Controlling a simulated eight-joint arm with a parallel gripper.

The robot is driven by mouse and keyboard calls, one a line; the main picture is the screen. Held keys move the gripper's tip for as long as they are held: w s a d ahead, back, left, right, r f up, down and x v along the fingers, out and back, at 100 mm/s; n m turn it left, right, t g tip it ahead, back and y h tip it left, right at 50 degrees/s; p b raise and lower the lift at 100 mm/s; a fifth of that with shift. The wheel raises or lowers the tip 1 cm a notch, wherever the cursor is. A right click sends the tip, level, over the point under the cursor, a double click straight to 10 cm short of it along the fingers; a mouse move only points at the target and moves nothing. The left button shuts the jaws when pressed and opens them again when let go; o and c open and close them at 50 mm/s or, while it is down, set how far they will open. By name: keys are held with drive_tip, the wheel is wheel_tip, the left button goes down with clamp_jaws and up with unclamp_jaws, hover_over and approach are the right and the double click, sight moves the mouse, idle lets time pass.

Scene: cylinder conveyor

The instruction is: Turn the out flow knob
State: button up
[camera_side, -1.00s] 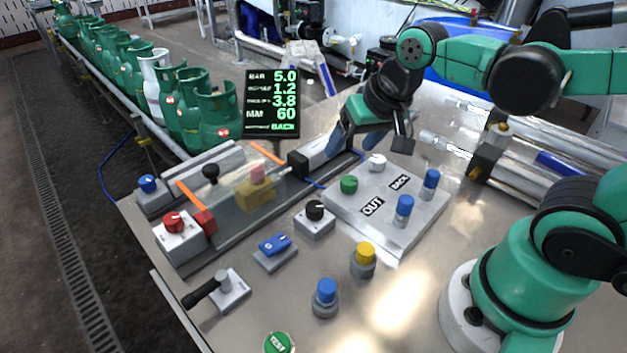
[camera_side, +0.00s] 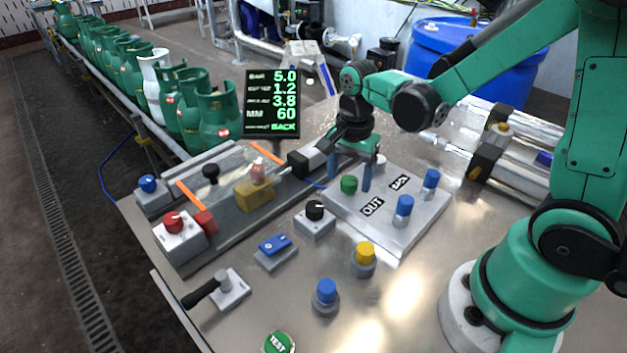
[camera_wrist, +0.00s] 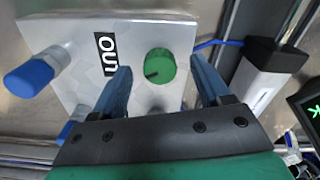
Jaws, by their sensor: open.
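A metal panel (camera_side: 388,232) carries the OUT and BACK labels. In the row of the OUT label (camera_side: 371,207) are a green knob (camera_side: 348,184) and a blue knob (camera_side: 404,207). My gripper (camera_side: 350,180) is open, pointing down at the panel, with its blue fingers on either side of the green knob. In the wrist view the green knob (camera_wrist: 160,65) shows between the fingertips (camera_wrist: 160,73), with a dark mark on its face and gaps on both sides. The blue knob by OUT (camera_wrist: 30,76) stands clear to the left there. Exact finger height is unclear.
Another blue knob (camera_side: 431,179) stands by the BACK label (camera_side: 399,183). A white knob (camera_side: 378,160) is partly hidden behind a finger. A black knob (camera_side: 315,210) and yellow knob (camera_side: 364,254) stand nearby. A display (camera_side: 272,104) stands behind.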

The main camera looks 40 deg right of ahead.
drive_tip(key=shift+f, duration=0.45)
drive_tip(key=shift+c, duration=0.2)
clamp_jaws()
